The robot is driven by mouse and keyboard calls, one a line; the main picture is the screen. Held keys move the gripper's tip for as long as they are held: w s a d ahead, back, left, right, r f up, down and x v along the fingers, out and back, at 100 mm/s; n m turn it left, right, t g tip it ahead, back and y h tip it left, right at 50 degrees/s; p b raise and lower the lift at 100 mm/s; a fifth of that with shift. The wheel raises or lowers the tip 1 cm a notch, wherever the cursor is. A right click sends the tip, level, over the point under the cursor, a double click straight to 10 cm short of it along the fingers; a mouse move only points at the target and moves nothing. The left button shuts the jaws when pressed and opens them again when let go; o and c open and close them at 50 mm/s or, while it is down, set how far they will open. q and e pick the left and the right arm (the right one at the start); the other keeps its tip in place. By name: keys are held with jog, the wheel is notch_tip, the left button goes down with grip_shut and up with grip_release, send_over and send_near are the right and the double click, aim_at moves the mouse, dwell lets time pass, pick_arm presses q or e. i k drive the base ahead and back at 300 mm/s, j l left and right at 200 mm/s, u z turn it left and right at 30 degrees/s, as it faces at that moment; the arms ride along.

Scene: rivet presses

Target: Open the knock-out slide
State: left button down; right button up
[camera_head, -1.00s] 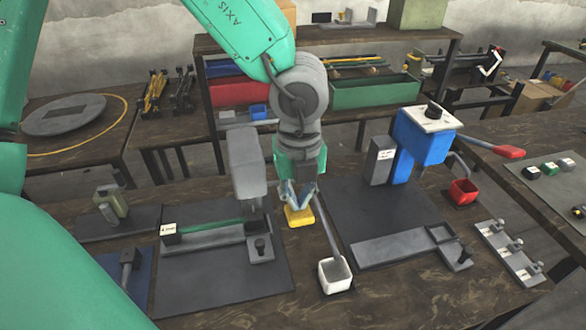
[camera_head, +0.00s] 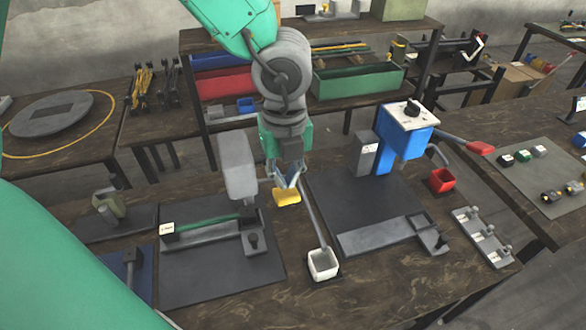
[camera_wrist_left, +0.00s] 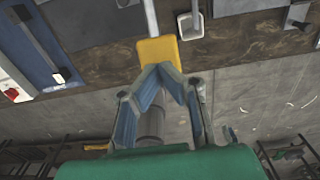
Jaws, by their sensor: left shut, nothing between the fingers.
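My left gripper (camera_head: 287,182) points down at the middle of the near table, between the two presses. Its blue fingers are shut and empty in the left wrist view (camera_wrist_left: 160,72). A yellow block or tab (camera_head: 287,197) is right at the fingertips; it also shows in the left wrist view (camera_wrist_left: 157,50). Whether they touch is unclear. A thin grey chute (camera_head: 312,223) runs from near it to a white cup (camera_head: 323,264). I cannot tell for certain which part is the knock-out slide. My right gripper is out of view.
The grey press (camera_head: 237,165) stands left of the gripper, with a black-knobbed fixture (camera_head: 253,243) before it. The blue press (camera_head: 405,140) and a red cup (camera_head: 442,180) are at right. Bare table lies in front of the white cup.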

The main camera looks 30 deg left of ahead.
aim_at(253, 237)
jog(key=k+l, duration=0.8)
jog(key=k, duration=0.05)
